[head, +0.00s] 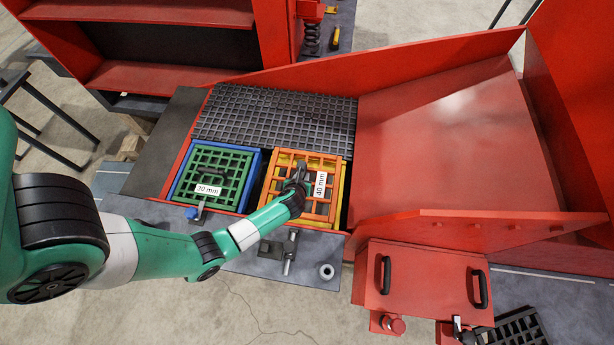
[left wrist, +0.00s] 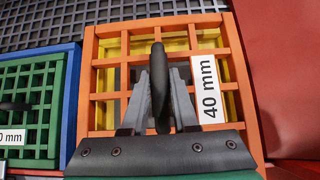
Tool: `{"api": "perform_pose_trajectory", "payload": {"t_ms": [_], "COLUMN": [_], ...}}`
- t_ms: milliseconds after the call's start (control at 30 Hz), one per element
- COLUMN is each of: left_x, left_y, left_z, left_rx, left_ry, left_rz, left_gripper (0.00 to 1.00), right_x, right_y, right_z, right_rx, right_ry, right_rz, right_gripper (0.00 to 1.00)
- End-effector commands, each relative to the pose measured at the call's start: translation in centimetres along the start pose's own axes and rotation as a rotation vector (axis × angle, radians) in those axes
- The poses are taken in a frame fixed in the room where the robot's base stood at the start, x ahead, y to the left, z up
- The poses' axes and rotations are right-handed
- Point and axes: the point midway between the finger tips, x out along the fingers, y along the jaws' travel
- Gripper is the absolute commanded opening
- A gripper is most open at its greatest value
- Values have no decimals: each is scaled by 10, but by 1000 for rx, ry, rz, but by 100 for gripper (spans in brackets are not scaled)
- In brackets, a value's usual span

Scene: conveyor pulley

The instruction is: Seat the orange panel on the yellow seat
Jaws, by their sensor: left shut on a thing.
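The orange panel (head: 318,209) is a square grid with a white "40 mm" label, and it lies over the yellow seat (head: 347,190). In the left wrist view the orange panel (left wrist: 228,42) fills the middle, slightly turned relative to the yellow frame (left wrist: 180,43) seen through its openings. My left gripper (head: 300,172) is over the panel, shut on its dark handle; the fingers also show in the left wrist view (left wrist: 159,90). I cannot tell whether the panel touches the seat all round. My right gripper is not in view.
A green grid panel (head: 222,170) labelled "30 mm" sits in a blue frame (head: 257,163) at the left. A dark mesh (head: 275,117) lies behind both. A red chute (head: 440,130) rises at the right. A red box with black handles (head: 425,283) stands in front.

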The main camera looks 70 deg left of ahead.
Motion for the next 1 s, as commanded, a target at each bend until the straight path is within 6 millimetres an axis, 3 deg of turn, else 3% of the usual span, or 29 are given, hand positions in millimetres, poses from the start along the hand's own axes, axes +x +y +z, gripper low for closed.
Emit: {"api": "perform_pose_trajectory", "payload": {"t_ms": [333, 1000], "left_x": [-3, 27], "left_y": [-2, -2], "left_z": [4, -26], "left_rx": [0, -1], "left_ry": [-6, -6], "left_rz": [-5, -5], "left_gripper": [0, 0], "right_x": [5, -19], "right_y": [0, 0], "right_z": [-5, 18], "right_rx": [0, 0], "right_ry": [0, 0], "right_rz": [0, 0], "right_gripper": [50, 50]}}
